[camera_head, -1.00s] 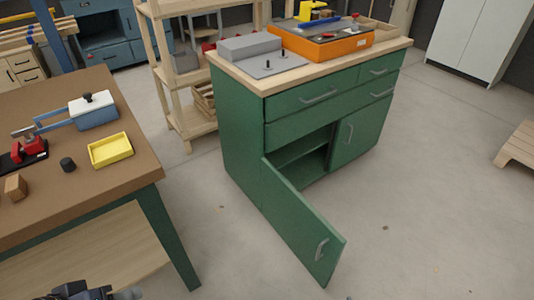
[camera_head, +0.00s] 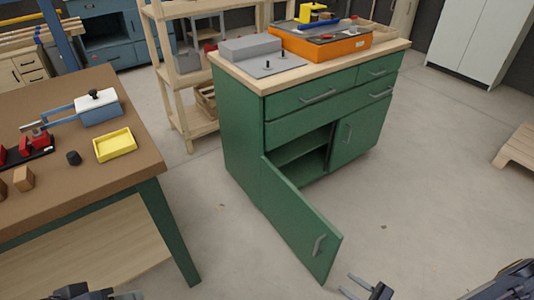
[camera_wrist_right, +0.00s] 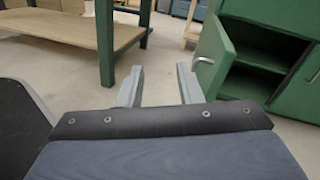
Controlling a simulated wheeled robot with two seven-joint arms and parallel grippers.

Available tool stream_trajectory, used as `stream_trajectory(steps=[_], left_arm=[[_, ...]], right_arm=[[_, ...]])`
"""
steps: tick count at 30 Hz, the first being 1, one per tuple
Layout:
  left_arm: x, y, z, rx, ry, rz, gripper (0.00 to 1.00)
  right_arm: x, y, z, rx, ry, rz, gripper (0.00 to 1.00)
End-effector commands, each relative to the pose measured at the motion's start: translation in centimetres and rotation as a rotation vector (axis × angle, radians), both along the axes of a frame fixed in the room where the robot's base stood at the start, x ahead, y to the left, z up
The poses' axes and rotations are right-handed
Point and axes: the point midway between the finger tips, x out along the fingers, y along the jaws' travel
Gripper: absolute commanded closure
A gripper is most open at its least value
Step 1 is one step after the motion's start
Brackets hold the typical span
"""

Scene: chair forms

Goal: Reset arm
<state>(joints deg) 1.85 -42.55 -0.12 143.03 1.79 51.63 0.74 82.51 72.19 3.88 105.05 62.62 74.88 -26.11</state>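My right gripper (camera_head: 346,284) shows at the bottom right of the head view, low in front of the open green cabinet door (camera_head: 302,232). In the right wrist view its two grey fingers (camera_wrist_right: 160,80) stand apart with nothing between them. The cabinet door also shows in the wrist view (camera_wrist_right: 212,55), beyond the fingers and to the right. Part of my left gripper (camera_head: 95,293) shows at the bottom left edge of the head view, below the brown table. Its fingertips are not clear.
The green cabinet (camera_head: 235,140) has its left door swung out and its right door shut. A brown workbench (camera_head: 75,190) at left holds a yellow tray (camera_head: 115,145), a blue-and-white tool (camera_head: 98,107) and small blocks. Open floor (camera_head: 430,200) lies to the right.

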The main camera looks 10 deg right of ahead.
Motion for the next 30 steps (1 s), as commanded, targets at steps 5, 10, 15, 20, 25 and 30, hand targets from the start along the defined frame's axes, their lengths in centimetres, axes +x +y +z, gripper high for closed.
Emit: stream_trajectory(steps=[5, 10, 15, 20, 25, 30], left_arm=[[0.0, 0.0, 0.0, 0.0, 0.0, 0.0, 0.53], [0.0, 0.0, 0.0, 0.0, 0.0, 0.0, 0.53], [0.0, 0.0, 0.0, 0.0, 0.0, 0.0, 0.53], [0.0, 0.0, 0.0, 0.0, 0.0, 0.0, 0.53], [0.0, 0.0, 0.0, 0.0, 0.0, 0.0, 0.53], [0.0, 0.0, 0.0, 0.0, 0.0, 0.0, 0.53]], right_arm=[[2.2, 1.2, 7.0, -0.203, -0.051, 0.324, 0.68], [2.9, 3.7, 13.8, -0.454, -0.108, 0.633, 0.68], [2.1, 6.4, 19.8, -0.741, -0.181, 0.88, 0.68], [0.4, 8.6, 24.4, -1.038, -0.274, 1.039, 0.68], [-1.9, 10.1, 28.1, -1.358, -0.399, 1.119, 0.68], [-3.5, 10.8, 30.2, -1.594, -0.509, 1.113, 0.68]])
